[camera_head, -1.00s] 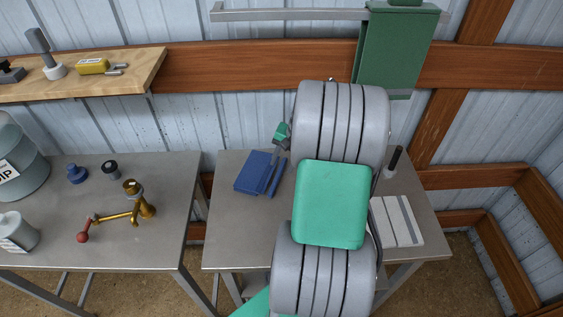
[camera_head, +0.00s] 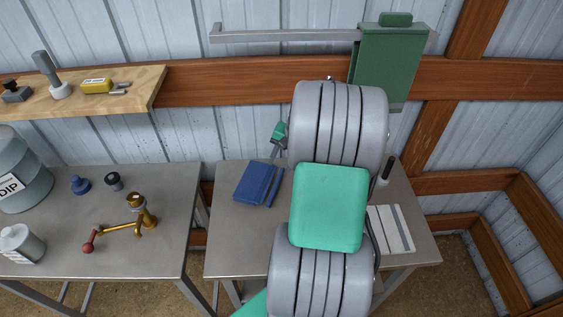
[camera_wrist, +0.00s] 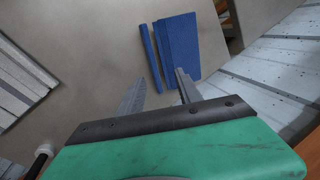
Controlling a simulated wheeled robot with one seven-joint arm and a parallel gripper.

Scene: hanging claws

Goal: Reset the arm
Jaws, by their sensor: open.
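My gripper (camera_wrist: 160,92) shows in the wrist view as two grey fingers held apart, with nothing between them. In the head view my grey and green arm stands over the right-hand table and hides much of its middle; only a small part of the gripper (camera_head: 276,150) shows left of the arm. A blue book-like block (camera_head: 254,183) lies on that table with a thin blue strip (camera_head: 273,187) beside it. In the wrist view the blue block (camera_wrist: 180,50) and strip (camera_wrist: 150,57) lie beyond the fingertips, apart from them.
A pale slatted panel (camera_head: 397,229) and a black-handled tool (camera_head: 386,171) are right of my arm. A green case (camera_head: 388,65) hangs from a rail (camera_head: 290,34) behind. The left table (camera_head: 60,200) holds a brass crank (camera_head: 125,228), containers and small knobs. A wooden shelf (camera_head: 140,90) holds small tools.

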